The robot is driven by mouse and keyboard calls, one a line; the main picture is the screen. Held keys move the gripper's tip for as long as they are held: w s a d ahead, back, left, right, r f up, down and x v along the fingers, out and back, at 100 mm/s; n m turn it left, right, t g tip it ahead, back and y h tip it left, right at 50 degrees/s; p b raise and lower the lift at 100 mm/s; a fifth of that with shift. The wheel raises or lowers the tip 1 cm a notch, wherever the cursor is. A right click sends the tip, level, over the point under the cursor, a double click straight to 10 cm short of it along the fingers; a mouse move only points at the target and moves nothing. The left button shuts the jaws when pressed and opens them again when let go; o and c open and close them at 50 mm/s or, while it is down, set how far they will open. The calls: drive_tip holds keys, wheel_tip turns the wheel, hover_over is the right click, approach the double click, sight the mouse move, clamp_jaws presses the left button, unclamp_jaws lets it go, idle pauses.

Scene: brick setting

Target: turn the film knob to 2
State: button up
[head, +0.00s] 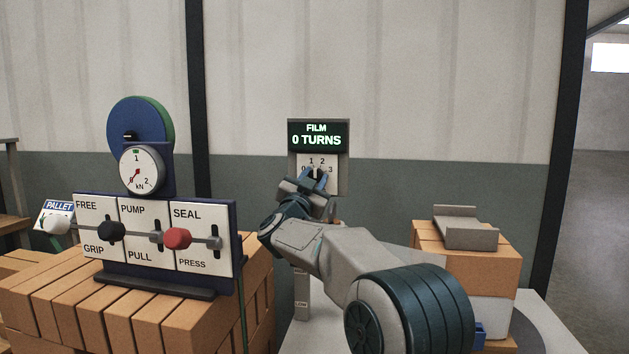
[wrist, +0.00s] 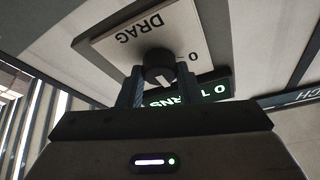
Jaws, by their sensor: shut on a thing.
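The film knob (wrist: 160,66) is a round black knob on a pale dial plate (head: 333,182). The plate sits under a dark screen (head: 318,136) reading "FILM 0 TURNS". The digits 1 and 2 show above the knob, with 0 at left and 3 at right. My gripper (head: 317,178) is at the plate, shut on the knob and hiding most of it in the head view. In the wrist view, seen upside down, the plate reads "DRAG" and the knob stands between my fingers. Where the knob points I cannot tell exactly.
A lever panel (head: 154,241) with a round gauge (head: 142,168) stands on bricks at left. A brick stack (head: 466,269) bearing a grey channel piece (head: 457,230) is right of my arm.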

drive_tip(key=shift+a+m+g+h+p, duration=0.1)
drive_tip(key=shift+m+g+h+p, duration=0.35)
drive_tip(key=shift+m, duration=1.05)
drive_tip(key=shift+m+g+h+p, duration=0.1)
drive_tip(key=shift+m+g+h, duration=0.55)
drive_tip(key=shift+m, duration=0.85)
drive_tip(key=o, duration=1)
drive_tip(key=shift+c, duration=0.2)
drive_tip(key=v, duration=0.7)
drive_tip(key=shift+s, duration=0.2)
drive_tip(key=shift+a, duration=0.1)
